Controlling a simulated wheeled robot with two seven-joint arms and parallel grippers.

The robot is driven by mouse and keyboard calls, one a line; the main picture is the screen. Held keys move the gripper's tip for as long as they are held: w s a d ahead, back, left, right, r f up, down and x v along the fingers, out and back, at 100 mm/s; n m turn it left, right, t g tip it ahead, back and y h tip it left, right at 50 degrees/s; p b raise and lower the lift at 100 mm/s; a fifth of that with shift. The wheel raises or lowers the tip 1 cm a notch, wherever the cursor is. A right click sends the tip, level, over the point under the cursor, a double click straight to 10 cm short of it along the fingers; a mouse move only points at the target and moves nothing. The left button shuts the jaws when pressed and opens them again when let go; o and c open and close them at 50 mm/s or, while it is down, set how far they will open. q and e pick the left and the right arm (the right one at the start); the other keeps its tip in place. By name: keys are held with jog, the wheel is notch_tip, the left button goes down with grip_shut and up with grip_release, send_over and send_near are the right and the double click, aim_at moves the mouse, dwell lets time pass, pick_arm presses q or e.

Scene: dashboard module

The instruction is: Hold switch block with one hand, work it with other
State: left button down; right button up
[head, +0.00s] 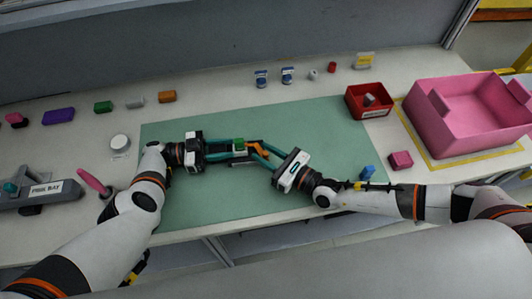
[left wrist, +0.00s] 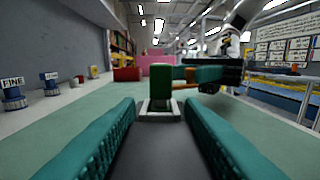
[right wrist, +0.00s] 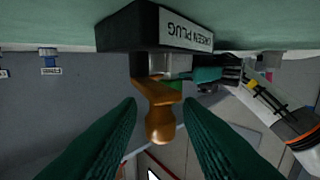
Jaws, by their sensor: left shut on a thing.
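The switch block is dark, with a label reading "GREEN PLUG" in the right wrist view (right wrist: 125,28). In the head view its green part (head: 239,143) and orange lever (head: 255,147) show over the green mat. My left gripper (head: 230,152) is shut on the block from the left; the dark body lies between its fingers in the left wrist view (left wrist: 165,150). My right gripper (head: 262,152) comes from the right. Its fingers stand apart on both sides of the lever, whose rounded knob shows in the right wrist view (right wrist: 159,125); contact is not visible.
A red bin (head: 368,103) and a pink crate (head: 455,120) stand at the right. A pink block (head: 400,160) and a blue piece (head: 367,172) lie near the right arm. Several coloured blocks line the back left. The green mat (head: 310,120) is clear behind the grippers.

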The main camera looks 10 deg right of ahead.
jog(key=shift+c, duration=0.2)
grip_shut()
jog(key=shift+w+d+r+n+g+y, duration=0.1)
jog(key=shift+w+d+n+g+y, duration=0.05)
jog(key=shift+n+g+y, duration=0.3)
jog(key=shift+w+d+n+g+y, duration=0.1)
jog(key=shift+d+n+g+y, duration=0.25)
jog(key=shift+n+g+y, duration=0.5)
jog(key=shift+o, duration=0.2)
grip_release()
jog(key=v, duration=1.2)
